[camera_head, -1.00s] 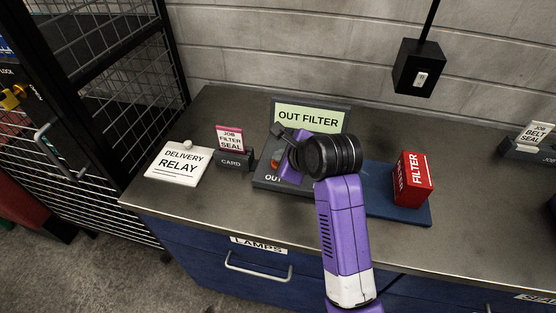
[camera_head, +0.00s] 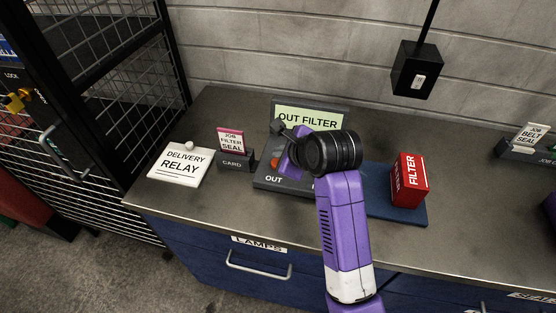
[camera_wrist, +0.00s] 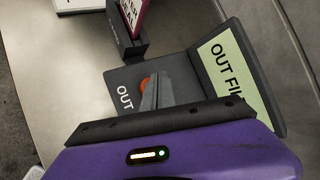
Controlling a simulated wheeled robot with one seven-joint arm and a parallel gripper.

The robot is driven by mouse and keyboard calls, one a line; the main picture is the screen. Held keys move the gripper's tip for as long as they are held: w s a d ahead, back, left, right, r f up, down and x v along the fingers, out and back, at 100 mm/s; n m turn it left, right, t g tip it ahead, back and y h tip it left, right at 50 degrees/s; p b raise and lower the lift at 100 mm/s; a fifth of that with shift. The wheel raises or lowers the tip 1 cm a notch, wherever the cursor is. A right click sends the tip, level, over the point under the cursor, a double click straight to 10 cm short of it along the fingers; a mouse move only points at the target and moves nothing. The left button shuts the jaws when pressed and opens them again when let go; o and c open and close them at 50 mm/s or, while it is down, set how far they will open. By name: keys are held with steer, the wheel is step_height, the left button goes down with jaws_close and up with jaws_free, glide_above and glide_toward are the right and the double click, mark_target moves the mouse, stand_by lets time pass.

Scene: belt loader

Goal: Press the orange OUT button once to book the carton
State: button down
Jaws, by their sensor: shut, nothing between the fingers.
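The orange OUT button (camera_head: 275,163) sits on a dark console (camera_head: 264,184) with the word OUT at its front. In the wrist view the button (camera_wrist: 145,84) is partly covered by my gripper (camera_wrist: 157,84). My gripper is shut and empty, its grey fingertips over or right beside the button; I cannot tell whether they touch it. The console's raised pale green screen (camera_head: 310,117) reads OUT FILTER. The red FILTER carton (camera_head: 410,180) stands on a blue mat (camera_head: 400,211) to the right of the console.
Left of the console are a card holder (camera_head: 234,162) with a JOB FILTER SEAL card and a white DELIVERY RELAY box (camera_head: 181,165). A black box (camera_head: 418,70) hangs over the back of the counter. The counter right of the mat is clear up to a JOB BELT SEAL holder (camera_head: 524,150).

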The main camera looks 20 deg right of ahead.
steer(key=shift+r+p, duration=2.45)
steer(key=shift+r, duration=0.15)
